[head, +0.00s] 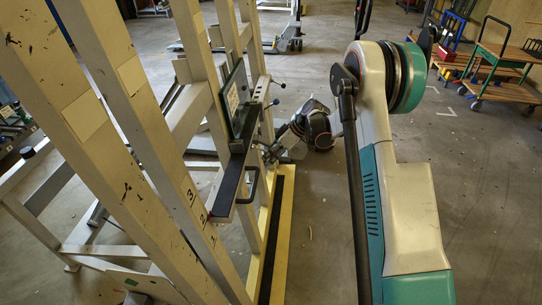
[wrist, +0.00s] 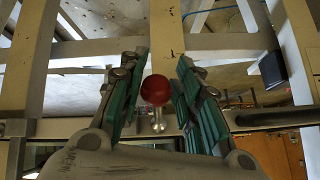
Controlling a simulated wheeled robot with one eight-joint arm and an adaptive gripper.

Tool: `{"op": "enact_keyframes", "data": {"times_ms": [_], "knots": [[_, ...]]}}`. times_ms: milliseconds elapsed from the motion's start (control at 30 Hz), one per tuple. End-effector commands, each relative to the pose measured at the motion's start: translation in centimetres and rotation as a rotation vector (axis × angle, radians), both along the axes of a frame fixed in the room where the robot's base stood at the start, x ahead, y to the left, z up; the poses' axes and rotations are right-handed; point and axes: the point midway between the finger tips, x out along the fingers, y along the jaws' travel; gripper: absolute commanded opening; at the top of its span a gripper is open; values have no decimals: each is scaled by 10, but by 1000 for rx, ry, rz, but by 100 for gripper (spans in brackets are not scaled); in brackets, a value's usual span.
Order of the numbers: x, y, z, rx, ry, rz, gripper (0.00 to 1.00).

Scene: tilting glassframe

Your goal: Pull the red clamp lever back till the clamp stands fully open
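The red ball knob of the clamp lever (wrist: 155,90) shows in the middle of the wrist view, on a short bright metal stem (wrist: 158,119). My gripper (wrist: 160,64) is open, with its green-padded fingers on the left and right of the knob. A gap shows on each side, so neither finger appears to touch it. In the head view my gripper (head: 270,151) is small and dark beside the cream glass frame (head: 130,90). The red knob cannot be made out there. The clamp's jaw, and how far it stands open, cannot be told.
A glass pane (head: 233,98) stands on a dark ledge of the frame. Black-knobbed handles (head: 276,85) stick out near it. A yellow-edged floor beam (head: 279,240) runs below. Carts (head: 505,65) stand at the back right. Open floor lies to the right.

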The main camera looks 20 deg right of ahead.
Motion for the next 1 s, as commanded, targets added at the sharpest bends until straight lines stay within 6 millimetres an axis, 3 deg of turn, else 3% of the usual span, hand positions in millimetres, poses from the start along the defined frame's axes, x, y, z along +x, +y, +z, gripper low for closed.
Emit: {"op": "enact_keyframes", "data": {"times_ms": [333,700,1000], "knots": [[2,-7,6,-2,-7,-10,44],[-11,-36,48,-4,-4,-9,44],[-17,-45,65,-2,-4,-3,44]]}}
